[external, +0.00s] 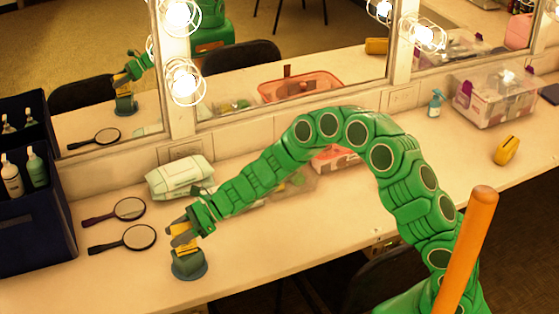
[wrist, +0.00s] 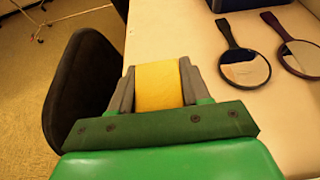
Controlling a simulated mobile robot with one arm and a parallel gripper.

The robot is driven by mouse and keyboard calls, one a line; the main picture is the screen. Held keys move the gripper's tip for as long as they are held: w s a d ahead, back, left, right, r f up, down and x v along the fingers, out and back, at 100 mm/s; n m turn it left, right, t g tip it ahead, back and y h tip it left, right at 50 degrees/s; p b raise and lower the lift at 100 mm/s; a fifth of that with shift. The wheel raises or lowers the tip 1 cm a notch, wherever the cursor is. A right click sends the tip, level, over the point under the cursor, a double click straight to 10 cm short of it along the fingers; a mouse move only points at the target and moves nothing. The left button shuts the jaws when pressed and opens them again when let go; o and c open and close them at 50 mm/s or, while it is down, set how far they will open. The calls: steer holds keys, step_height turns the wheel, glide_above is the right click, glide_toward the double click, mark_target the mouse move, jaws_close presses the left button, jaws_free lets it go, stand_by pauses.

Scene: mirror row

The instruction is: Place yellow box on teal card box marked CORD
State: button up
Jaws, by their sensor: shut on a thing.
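My gripper (external: 182,236) is shut on the yellow box (wrist: 158,86), which sits between the two grey fingers in the wrist view. In the external view the yellow box (external: 184,246) shows partly behind the fingers. No lettering can be read on the teal box. The yellow box is right over its top; I cannot tell whether they touch. The teal box is hidden in the wrist view.
Two hand mirrors (external: 126,238) (external: 118,211) lie left of the gripper. A dark organiser with bottles (external: 28,218) stands far left. A white-green package (external: 181,177) lies behind. A yellow item (external: 507,150) and a clear bin (external: 496,96) are at right. A wall mirror reflects the scene.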

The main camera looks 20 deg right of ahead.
steer(key=shift+f, duration=0.3)
steer(key=o, duration=1.1)
steer(key=shift+r, duration=0.15)
steer(key=shift+d+r, duration=0.15)
steer(key=shift+d, duration=0.05)
steer(key=v, duration=1.1)
steer(key=shift+d, duration=0.3)
